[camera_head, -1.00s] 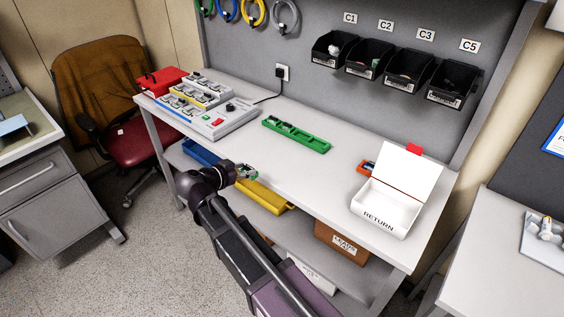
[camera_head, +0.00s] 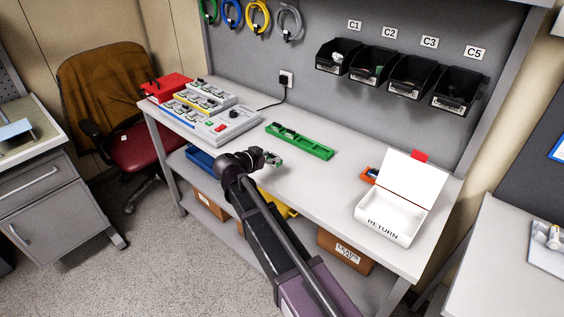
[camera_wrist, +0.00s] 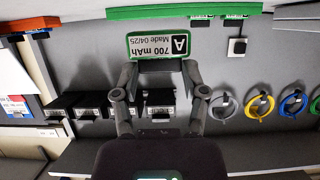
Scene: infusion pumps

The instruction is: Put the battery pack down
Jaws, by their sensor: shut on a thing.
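The battery pack (camera_wrist: 158,44) is a green-edged block with a pale label reading "700 mAh", "Made 04/25" and a boxed "A"; the text is upside down in the wrist view. My gripper (camera_wrist: 160,68) is shut on it, one finger at each side. In the head view my gripper (camera_head: 272,160) is near the front part of the workbench (camera_head: 312,187), in front of the green tray. The pack shows there only as a small green and pale patch. I cannot tell whether it touches the bench top.
A long green tray (camera_head: 300,141) with small packs at its left end lies behind my gripper. A charger unit (camera_head: 224,127) stands left. An open white RETURN box (camera_head: 387,220) and an orange item (camera_head: 369,175) are right. Bench between is clear.

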